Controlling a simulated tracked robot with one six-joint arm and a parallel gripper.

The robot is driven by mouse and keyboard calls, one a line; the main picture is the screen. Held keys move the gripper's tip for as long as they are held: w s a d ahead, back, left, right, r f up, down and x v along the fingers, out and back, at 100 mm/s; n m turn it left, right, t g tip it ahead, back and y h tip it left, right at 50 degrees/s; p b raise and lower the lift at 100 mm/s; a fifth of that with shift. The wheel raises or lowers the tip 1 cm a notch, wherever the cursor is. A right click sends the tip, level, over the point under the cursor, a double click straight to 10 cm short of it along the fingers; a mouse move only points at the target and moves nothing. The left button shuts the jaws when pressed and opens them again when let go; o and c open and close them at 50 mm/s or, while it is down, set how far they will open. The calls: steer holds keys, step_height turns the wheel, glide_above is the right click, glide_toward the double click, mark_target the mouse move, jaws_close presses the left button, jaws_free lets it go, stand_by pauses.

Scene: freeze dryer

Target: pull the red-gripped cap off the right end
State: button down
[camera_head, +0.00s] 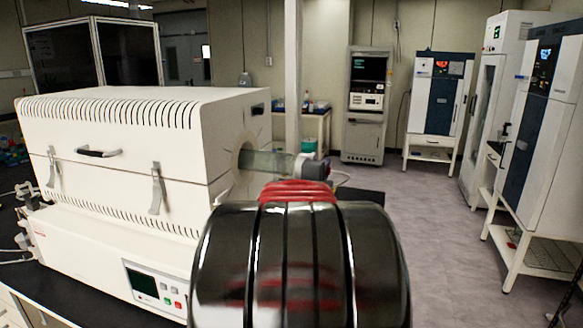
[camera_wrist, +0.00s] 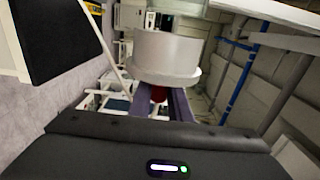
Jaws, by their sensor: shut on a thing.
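The white tube furnace (camera_head: 120,140) stands at the left in the head view. A glass tube (camera_head: 268,163) comes out of its right end. The pale grey cap (camera_head: 306,167) is at the tube's outer end; I cannot tell whether a gap lies between them. In the wrist view the cap (camera_wrist: 168,55) is a wide grey cylinder with a flange. Its red grip (camera_wrist: 158,93) is between the fingers of my gripper (camera_wrist: 160,97), which is shut on it. In the head view my arm hides most of the gripper.
A black bench top (camera_head: 360,196) shows behind my arm. The furnace's control panel (camera_head: 155,288) is at its lower front. White cabinets (camera_head: 437,95) stand along the back and right. The grey floor (camera_head: 430,230) is open to the right.

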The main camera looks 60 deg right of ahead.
steer(key=shift+s+d, duration=0.1)
steer(key=shift+s, duration=0.5)
steer(key=s+a, duration=0.4)
steer(key=a, duration=0.1)
steer(key=shift+a, duration=0.25)
stand_by(0.4)
stand_by(0.6)
